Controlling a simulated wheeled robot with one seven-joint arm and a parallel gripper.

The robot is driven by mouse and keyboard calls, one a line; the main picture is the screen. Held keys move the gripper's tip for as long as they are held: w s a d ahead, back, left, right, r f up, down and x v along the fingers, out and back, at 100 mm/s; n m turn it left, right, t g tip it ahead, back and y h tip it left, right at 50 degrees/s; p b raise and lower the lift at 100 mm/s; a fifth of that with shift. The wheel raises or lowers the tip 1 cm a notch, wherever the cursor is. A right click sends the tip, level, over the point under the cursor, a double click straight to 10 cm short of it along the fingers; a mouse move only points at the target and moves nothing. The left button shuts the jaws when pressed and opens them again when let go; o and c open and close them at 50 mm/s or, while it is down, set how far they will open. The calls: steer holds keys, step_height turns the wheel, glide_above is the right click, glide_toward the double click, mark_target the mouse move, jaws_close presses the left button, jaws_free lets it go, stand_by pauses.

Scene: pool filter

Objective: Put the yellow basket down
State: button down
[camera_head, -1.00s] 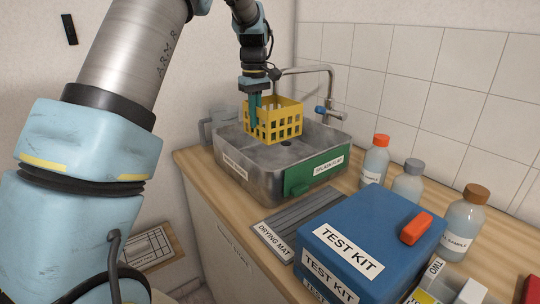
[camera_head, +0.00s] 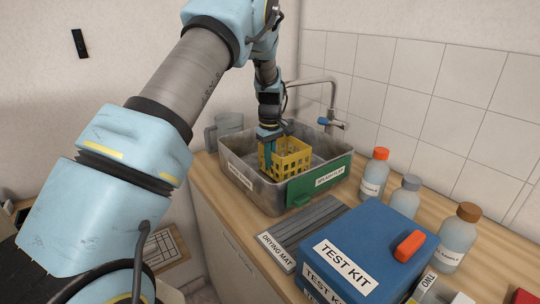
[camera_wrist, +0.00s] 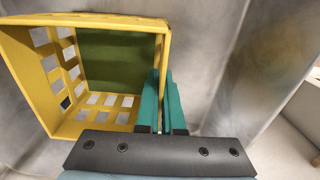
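The yellow basket (camera_head: 290,160), an open box with slotted walls, is inside the metal sink basin (camera_head: 238,170). In the wrist view the basket (camera_wrist: 65,125) shows its open mouth, with a dark green pad (camera_wrist: 118,58) inside. My gripper (camera_head: 267,150) points down into the basin at the basket's left side. In the wrist view its teal fingers (camera_wrist: 163,75) lie on either side of one basket wall, shut on it. The basket's underside is hidden by the basin wall, so I cannot tell whether it touches the basin floor.
A green splash flap (camera_head: 318,182) is on the basin's front wall, and a faucet (camera_head: 328,105) stands behind. The grey drying mat (camera_head: 305,228) in front is clear. A blue test kit (camera_head: 375,240) and sample bottles (camera_head: 374,174) stand to the right. A clear jug (camera_head: 222,128) is behind left.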

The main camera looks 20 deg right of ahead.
steer(key=shift+d+f, duration=0.1)
steer(key=shift+f, duration=0.05)
steer(key=c, duration=1)
jaws_free()
steer(key=shift+c, duration=0.2)
